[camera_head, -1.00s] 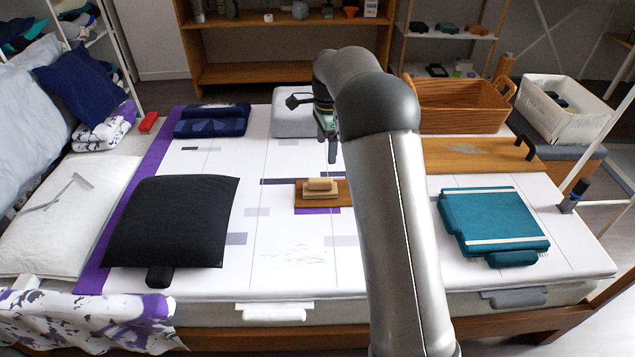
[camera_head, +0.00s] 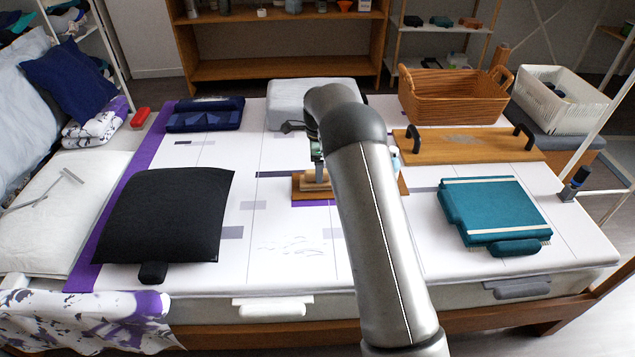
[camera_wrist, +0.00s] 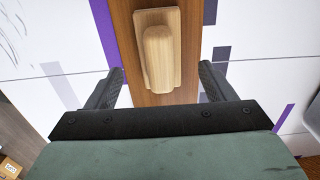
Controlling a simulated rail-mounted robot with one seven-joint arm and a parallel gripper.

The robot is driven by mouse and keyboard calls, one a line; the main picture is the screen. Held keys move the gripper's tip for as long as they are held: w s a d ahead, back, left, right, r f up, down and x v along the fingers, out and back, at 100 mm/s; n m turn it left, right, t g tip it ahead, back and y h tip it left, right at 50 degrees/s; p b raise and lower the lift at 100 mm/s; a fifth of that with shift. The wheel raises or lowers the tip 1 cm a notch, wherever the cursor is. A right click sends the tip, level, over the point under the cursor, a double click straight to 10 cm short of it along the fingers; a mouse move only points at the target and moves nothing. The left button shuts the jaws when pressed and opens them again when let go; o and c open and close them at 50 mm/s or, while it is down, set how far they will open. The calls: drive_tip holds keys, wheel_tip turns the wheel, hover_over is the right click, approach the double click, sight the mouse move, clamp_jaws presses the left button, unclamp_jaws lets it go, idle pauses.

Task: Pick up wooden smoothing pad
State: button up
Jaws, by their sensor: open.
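The wooden smoothing pad (camera_head: 312,186) is a pale wood block with a raised grip. It lies on a brown wooden board (camera_head: 299,192) in the middle of the bed and is partly hidden by my arm in the head view. In the wrist view the pad (camera_wrist: 160,48) shows clearly on the brown board (camera_wrist: 124,30). My gripper (camera_wrist: 161,69) is open and empty, with one finger on each side of the pad's near end. The gripper (camera_head: 320,176) is mostly hidden in the head view. I cannot tell its exact height above the pad.
A black cushion (camera_head: 165,215) lies to the left and teal folded cloths (camera_head: 495,215) to the right. Behind are a grey padded block (camera_head: 290,100), a wooden board with black handles (camera_head: 465,143) and a wicker basket (camera_head: 455,97). White bed surface around the brown board is clear.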

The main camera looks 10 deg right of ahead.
sight(307, 181)
wheel_tip(307, 181, down, 5)
drive_tip(key=shift+f+b, duration=0.15)
drive_tip(key=shift+b, duration=0.85)
drive_tip(key=c, duration=1.1)
